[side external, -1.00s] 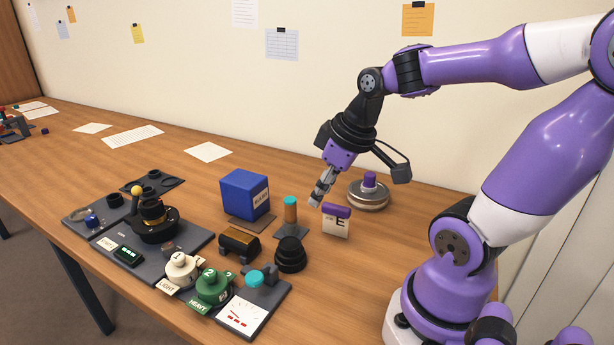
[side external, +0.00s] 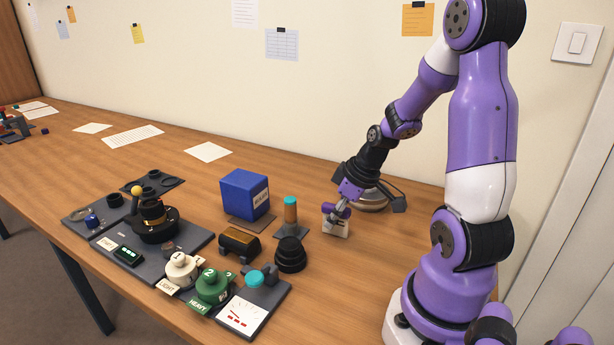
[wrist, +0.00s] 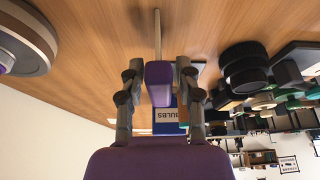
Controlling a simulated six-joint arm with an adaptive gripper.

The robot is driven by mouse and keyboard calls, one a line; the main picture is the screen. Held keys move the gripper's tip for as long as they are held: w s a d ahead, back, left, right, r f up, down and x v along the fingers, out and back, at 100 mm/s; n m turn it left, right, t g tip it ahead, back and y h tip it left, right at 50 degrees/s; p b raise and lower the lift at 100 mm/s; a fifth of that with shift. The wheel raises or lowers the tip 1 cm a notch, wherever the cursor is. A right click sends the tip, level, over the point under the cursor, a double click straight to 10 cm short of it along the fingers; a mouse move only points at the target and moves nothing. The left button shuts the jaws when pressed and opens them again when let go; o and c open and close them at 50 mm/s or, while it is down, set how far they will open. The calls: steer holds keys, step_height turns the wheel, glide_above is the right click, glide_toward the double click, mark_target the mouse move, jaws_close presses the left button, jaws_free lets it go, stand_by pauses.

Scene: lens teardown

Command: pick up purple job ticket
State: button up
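The purple job ticket (side external: 337,228) stands upright on the table, a white card with a purple bar along its top. In the wrist view its purple bar (wrist: 158,78) lies between my two fingers, and the card shows edge-on as a thin pale strip. My gripper (side external: 340,212) is down over the ticket, hiding part of the bar and the card face. In the wrist view my gripper (wrist: 159,72) has one finger on each side of the bar, with what looks like a narrow gap at each side. The fingers look open.
A round metal piece with a purple knob (side external: 370,200) stands just behind my gripper. A post with a teal top (side external: 290,213), a dark stepped part (side external: 291,255) and a blue box (side external: 245,194) stand to the left. The table right of the ticket is clear.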

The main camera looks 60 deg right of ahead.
steer(key=shift+x, duration=1.3)
jaws_close()
